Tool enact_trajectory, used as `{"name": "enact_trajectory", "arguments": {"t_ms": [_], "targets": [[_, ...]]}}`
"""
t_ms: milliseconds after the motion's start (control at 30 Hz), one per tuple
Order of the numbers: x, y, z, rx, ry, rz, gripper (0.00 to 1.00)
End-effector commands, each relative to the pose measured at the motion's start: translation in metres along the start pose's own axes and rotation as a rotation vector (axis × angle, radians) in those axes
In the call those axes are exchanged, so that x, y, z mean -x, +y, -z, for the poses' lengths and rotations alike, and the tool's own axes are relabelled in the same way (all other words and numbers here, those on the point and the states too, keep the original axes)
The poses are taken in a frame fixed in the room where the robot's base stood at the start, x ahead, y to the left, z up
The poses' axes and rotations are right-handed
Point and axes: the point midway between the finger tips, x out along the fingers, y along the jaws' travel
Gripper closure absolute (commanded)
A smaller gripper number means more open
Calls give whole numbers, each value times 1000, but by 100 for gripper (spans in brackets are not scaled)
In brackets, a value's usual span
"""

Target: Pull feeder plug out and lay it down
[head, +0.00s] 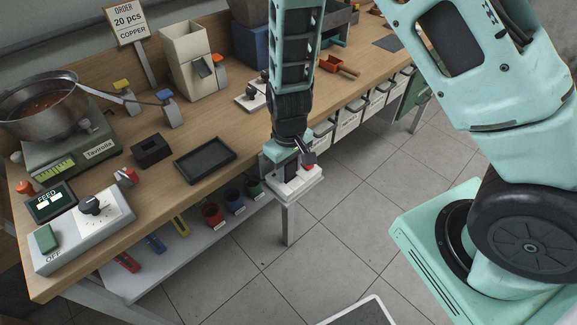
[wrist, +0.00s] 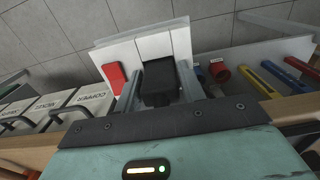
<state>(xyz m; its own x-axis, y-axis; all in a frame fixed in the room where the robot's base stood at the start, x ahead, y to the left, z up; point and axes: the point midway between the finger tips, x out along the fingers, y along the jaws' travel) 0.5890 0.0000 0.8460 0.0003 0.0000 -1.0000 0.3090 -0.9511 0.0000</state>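A black plug (wrist: 160,80) stands against a white panelled unit (wrist: 112,52) in the wrist view, beside a red switch (wrist: 115,75). In the head view the white unit (head: 309,185) sits at the front table edge, with the red switch (head: 308,166) on it. My gripper (wrist: 159,68) points at the unit, and its two grey fingers lie on either side of the plug. In the head view my gripper (head: 291,170) is low over the unit and hides much of it. Whether the fingers press on the plug is not clear. The plug's contact end is hidden.
A metal bowl (head: 38,97) rests on a scale.

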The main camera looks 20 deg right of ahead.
Motion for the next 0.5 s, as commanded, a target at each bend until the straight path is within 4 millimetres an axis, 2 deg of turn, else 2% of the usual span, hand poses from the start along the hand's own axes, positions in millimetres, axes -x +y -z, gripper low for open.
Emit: {"name": "enact_trajectory", "arguments": {"t_ms": [33,100,133,167,233,267,500], "targets": [[0,0,0,0,0,0,75],[0,0,0,0,0,0,91],[0,0,0,0,0,0,91],[0,0,0,0,0,0,70],[0,0,0,0,0,0,90],[0,0,0,0,0,0,95],[2,0,0,0,0,0,95]]}}
